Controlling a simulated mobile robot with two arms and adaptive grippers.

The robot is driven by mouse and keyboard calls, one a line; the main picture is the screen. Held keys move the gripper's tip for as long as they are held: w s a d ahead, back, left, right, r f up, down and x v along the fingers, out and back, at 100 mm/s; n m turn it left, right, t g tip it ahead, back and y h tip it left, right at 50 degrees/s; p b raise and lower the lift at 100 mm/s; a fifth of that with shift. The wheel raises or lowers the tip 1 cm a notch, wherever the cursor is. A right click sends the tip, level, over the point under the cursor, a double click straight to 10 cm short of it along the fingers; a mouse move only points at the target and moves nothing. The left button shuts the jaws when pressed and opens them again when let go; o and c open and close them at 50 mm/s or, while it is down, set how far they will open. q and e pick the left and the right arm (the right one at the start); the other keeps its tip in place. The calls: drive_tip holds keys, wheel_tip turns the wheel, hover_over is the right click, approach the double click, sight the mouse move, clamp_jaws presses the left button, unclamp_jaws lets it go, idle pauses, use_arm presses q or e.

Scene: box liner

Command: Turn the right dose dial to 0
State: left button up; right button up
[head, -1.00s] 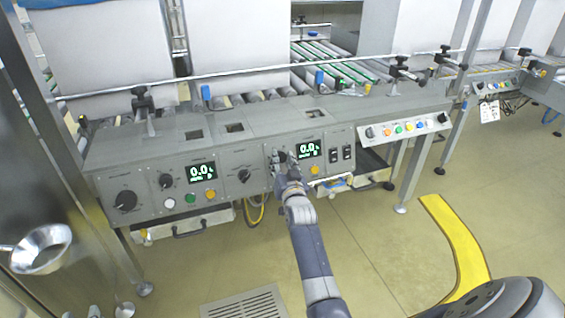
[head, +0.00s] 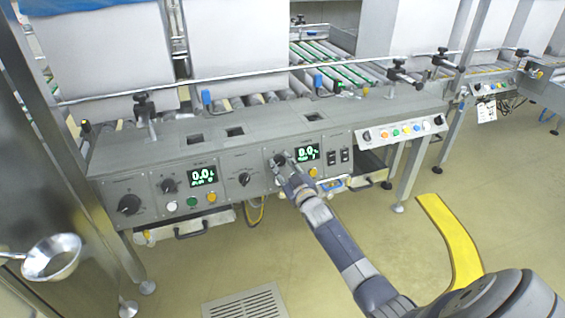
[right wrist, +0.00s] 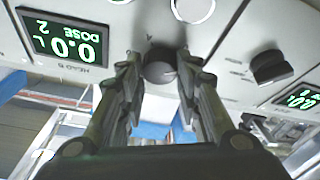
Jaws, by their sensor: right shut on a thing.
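The right dose dial (head: 279,160) is a dark round knob on the grey control panel (head: 225,160), just left of the right display (head: 307,152), whose green digits read about 0.0. The right wrist view shows that display (right wrist: 66,42) upside down, reading 0.0 L, DOSE 2. My right gripper (head: 284,165) is at the dial from the front. In the right wrist view the dial (right wrist: 160,68) sits between the two fingers, and they are shut on it. Its pointer direction is not clear. My left gripper is not in view.
Another dial (head: 168,186) and the left display (head: 202,176) are further left. A middle knob (head: 244,179) is between the two displays. Coloured buttons and black switches (head: 338,156) are nearby. Conveyor rollers lie behind the panel.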

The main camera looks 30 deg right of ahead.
drive_tip(key=shift+d+r+n+y+p, duration=0.1)
drive_tip(key=shift+n+y+p, duration=0.35)
drive_tip(key=shift+n, duration=0.75)
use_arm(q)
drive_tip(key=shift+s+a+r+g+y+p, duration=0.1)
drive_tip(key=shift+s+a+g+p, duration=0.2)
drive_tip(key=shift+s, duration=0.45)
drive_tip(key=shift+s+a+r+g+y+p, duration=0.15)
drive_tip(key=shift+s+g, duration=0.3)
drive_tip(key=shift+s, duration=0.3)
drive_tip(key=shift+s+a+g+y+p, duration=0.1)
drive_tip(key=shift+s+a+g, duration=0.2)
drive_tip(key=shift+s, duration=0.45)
use_arm(e)
drive_tip(key=shift+n+y, duration=0.65)
drive_tip(key=shift+n, duration=1.15)
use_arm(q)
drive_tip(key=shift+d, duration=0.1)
use_arm(e)
drive_tip(key=o, duration=1.1)
drive_tip(key=shift+c, duration=0.2)
drive_tip(key=s, duration=1.2)
drive_tip(key=shift+r, duration=0.15)
